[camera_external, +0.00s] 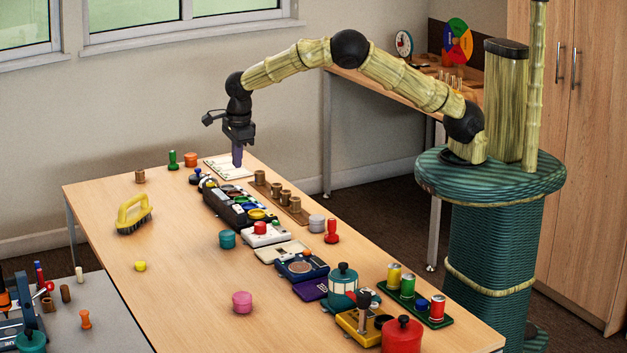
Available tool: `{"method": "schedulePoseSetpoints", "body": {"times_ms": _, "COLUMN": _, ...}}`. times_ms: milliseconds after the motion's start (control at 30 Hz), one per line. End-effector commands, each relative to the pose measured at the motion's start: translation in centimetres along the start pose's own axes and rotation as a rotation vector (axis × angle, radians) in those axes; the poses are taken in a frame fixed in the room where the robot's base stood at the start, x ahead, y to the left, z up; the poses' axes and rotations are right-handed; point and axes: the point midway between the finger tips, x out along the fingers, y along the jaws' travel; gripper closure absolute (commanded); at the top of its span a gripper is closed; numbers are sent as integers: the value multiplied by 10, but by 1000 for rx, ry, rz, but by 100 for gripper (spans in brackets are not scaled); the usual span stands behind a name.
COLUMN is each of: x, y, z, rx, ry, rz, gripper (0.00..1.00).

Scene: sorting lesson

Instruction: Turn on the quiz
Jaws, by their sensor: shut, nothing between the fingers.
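My gripper (238,163) points straight down at the far end of the long table, its fingers together and empty. It is at a white board or sheet with small marks (222,170); whether it touches it I cannot tell. No thing is clearly labelled as the quiz. A white box with a red button (268,239) stands mid-table, and a dark blue box with an orange part on top (302,270) stands nearer the camera. Both are well away from my gripper, and I cannot tell which, if either, is the quiz.
A black tray with coloured cups (236,209) and a wooden strip with brown pegs (297,213) stand near my gripper. A yellow-handled brush (133,214) lies at left. Cans (407,286) and a red pot (401,337) crowd the near right. The table's left middle is mostly clear.

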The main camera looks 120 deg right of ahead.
Motion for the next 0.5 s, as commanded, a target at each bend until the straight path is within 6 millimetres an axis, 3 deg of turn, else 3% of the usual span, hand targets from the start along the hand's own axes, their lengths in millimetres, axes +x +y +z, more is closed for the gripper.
{"method": "schedulePoseSetpoints", "body": {"times_ms": 500, "x": 91, "y": 0, "z": -1, "rx": 0, "ry": 4, "rz": 2, "gripper": 100}}
